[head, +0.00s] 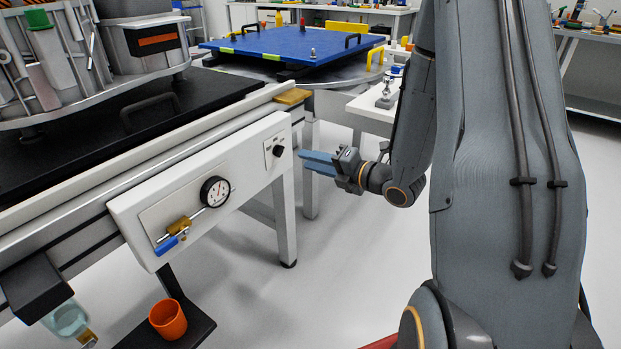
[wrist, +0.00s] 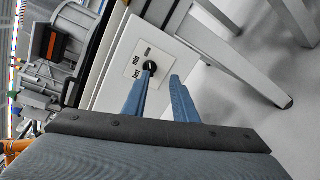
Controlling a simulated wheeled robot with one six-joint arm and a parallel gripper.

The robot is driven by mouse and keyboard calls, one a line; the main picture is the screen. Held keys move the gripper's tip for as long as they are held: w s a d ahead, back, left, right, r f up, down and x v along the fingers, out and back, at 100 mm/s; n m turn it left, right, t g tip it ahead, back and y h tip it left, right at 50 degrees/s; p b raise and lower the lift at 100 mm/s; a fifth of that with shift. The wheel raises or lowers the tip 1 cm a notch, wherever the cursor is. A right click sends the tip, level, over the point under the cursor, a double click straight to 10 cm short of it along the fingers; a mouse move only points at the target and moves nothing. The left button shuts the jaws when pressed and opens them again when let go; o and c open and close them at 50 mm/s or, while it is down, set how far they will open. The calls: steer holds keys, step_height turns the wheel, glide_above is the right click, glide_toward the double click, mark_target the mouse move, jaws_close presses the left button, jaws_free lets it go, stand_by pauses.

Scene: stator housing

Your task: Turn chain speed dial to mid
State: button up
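The chain speed dial is a small black knob (head: 278,151) on a pale plate at the right end of the white control panel (head: 140,203). My gripper (head: 303,160) has blue fingers and is just right of the knob in the head view. In the wrist view my gripper (wrist: 162,76) is open and empty, its left fingertip overlapping the knob's lower edge. I cannot tell whether they touch.
The panel also carries a round gauge (head: 215,191) and a blue-handled brass valve (head: 171,240). An orange cup (head: 168,319) stands on a dark shelf below. A blue-topped table (head: 290,44) is behind. The floor right of the panel is clear.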

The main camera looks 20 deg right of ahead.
mark_target(282, 152)
steer(key=shift+w+a+n+t+y+b, duration=0.2)
steer(key=shift+w+a+n+y+b, duration=0.4)
steer(key=shift+w+a, duration=0.6)
steer(key=shift+w+a+n+t+y+b, duration=0.2)
steer(key=shift+w+a+n+y+b, duration=0.2)
steer(key=shift+w+a+n, duration=0.55)
steer(key=shift+w+a+m, duration=0.25)
steer(key=shift+w, duration=0.3)
